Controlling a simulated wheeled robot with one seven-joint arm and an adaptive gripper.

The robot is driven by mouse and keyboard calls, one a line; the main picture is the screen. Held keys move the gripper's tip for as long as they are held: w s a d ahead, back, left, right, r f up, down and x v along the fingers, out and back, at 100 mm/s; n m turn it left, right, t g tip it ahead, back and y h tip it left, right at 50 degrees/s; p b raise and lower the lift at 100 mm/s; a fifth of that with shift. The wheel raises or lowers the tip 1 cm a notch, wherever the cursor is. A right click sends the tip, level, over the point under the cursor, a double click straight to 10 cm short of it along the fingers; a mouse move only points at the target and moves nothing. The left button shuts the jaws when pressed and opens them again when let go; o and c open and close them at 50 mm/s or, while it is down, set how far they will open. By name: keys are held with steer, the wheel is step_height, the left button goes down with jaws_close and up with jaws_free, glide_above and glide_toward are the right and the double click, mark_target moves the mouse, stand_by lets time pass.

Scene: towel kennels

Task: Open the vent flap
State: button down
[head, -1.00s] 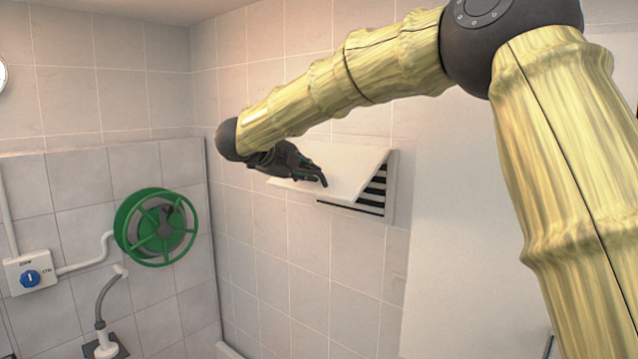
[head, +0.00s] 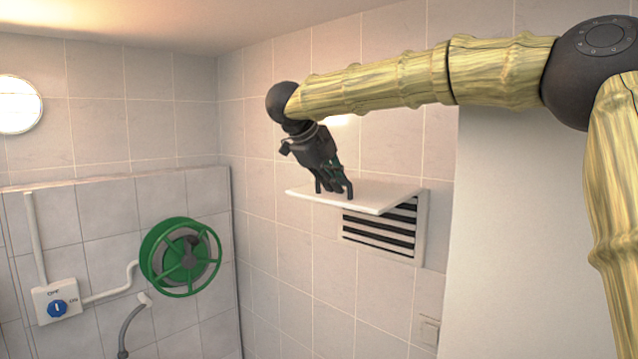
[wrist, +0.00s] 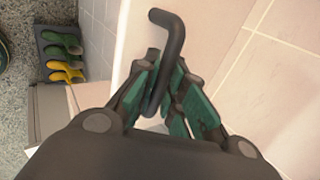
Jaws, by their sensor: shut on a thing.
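The white vent flap (head: 385,197) stands out from the tiled wall, close to level, hinged along its upper edge above the dark slats of the vent (head: 385,235). My gripper (head: 335,188) is above the flap, pointing down at its outer part. In the wrist view, my gripper (wrist: 165,95) has its green-padded fingers closed around a dark bent handle (wrist: 172,35). The handle's lower end is partly hidden between the fingers. The flap's pale surface (wrist: 205,35) shows behind the handle.
A green hose reel wheel (head: 180,257) and a switch box with a blue knob (head: 55,305) are on the left wall. A round lamp (head: 18,104) is above them. Green and yellow boots (wrist: 62,55) stand on a rack far below.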

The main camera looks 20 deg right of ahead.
steer(key=shift+r, duration=0.1)
stand_by(0.4)
steer(key=c, duration=1.5)
jaws_free()
steer(key=shift+d, duration=0.15)
steer(key=shift+s+a+r, duration=0.1)
steer(key=shift+a+r, duration=0.25)
steer(key=v, duration=1.1)
steer(key=shift+d+r, duration=0.1)
